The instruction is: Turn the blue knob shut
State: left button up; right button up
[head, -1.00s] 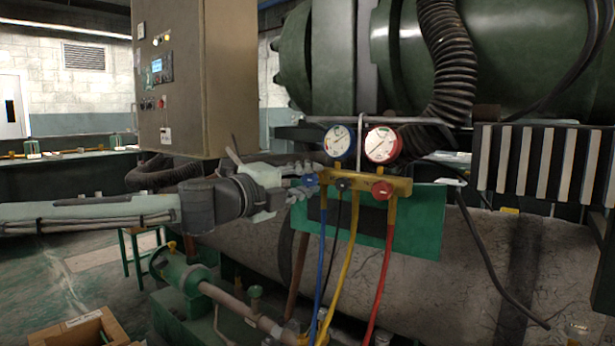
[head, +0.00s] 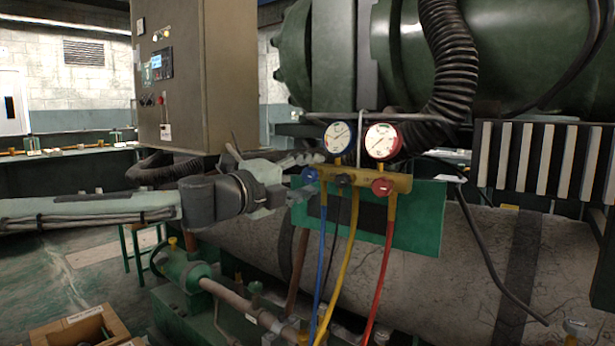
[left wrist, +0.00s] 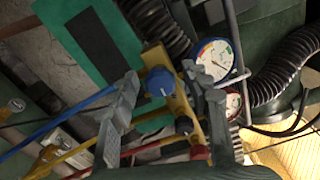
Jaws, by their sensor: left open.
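The blue knob (head: 309,175) is on the left end of a yellow-brass gauge manifold (head: 362,179). In the left wrist view the knob (left wrist: 160,82) shows between the two finger ends. My left gripper (head: 312,174) comes in from the left, one finger above the knob and one below. It is open, and gaps show between the fingers and the knob in the left wrist view (left wrist: 160,74). How far the knob is turned cannot be told. My right gripper is not in view.
The manifold carries a blue-rimmed gauge (head: 338,138), a red gauge (head: 382,142), a black knob (head: 343,180) and a red knob (head: 382,187). Blue, yellow and red hoses hang below it. A green panel (head: 425,225) is behind. A cardboard box (head: 45,338) stands at lower left.

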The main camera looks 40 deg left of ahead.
pick_arm(q)
jog(key=shift+s, duration=0.15)
jog(key=shift+s+r, duration=0.1)
jog(key=shift+s, duration=0.2)
jog(key=s, duration=1.1)
jog(key=shift+a, duration=0.45)
